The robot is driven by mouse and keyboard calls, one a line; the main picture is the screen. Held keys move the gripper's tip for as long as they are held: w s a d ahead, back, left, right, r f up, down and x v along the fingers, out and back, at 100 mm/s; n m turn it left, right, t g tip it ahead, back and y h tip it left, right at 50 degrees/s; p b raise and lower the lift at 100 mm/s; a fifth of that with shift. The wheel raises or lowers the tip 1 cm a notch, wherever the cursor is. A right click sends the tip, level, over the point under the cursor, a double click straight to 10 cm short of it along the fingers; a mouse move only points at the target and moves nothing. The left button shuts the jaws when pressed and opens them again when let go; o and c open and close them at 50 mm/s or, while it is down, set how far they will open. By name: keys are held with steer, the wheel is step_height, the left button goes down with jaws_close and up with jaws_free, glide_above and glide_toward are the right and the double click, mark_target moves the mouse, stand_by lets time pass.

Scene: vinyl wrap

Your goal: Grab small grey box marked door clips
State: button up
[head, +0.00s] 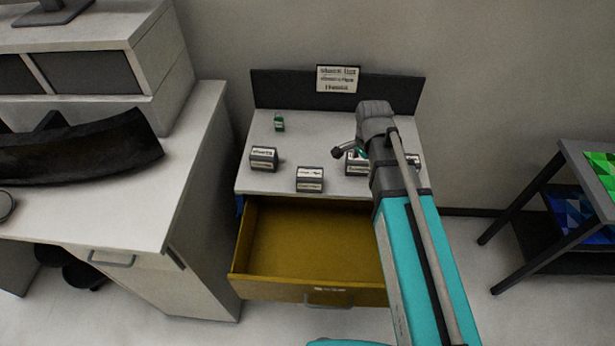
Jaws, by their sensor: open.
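Several small grey boxes with white labels stand on the white top of a small cabinet. One box (263,158) is at the left, one (310,180) is near the front edge in the middle, and another (355,167) is partly hidden by my gripper and arm. A further box (413,162) shows just right of my arm. The labels are too small to read, so I cannot tell which is marked door clips. My gripper (345,151) is open, over or just behind the partly hidden box. I cannot tell whether it touches that box.
A yellow drawer (310,245) stands open and empty below the cabinet top. A sign (337,78) is on the dark back panel. A white desk (150,190) is at left, a dark-framed rack (560,200) at right.

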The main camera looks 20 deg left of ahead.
mark_target(310, 173)
steer(key=a+r+m+p, duration=0.2)
steer(key=a+m, duration=0.4)
steer(key=a, duration=1)
steer(key=shift+s+r, duration=0.3)
steer(key=shift+s, duration=0.15)
steer(key=shift+f, duration=0.1)
step_height(310, 173, down, 8)
steer(key=b, duration=0.8)
steer(key=shift+d+f, duration=0.1)
steer(key=shift+f, duration=0.1)
steer(key=shift+b, duration=0.3)
steer(key=shift+d+f+b, duration=0.15)
steer(key=shift+f+b, duration=2.4)
steer(key=shift+f, duration=0.05)
steer(key=c, duration=1)
steer(key=shift+r, duration=0.2)
steer(key=shift+c, duration=0.2)
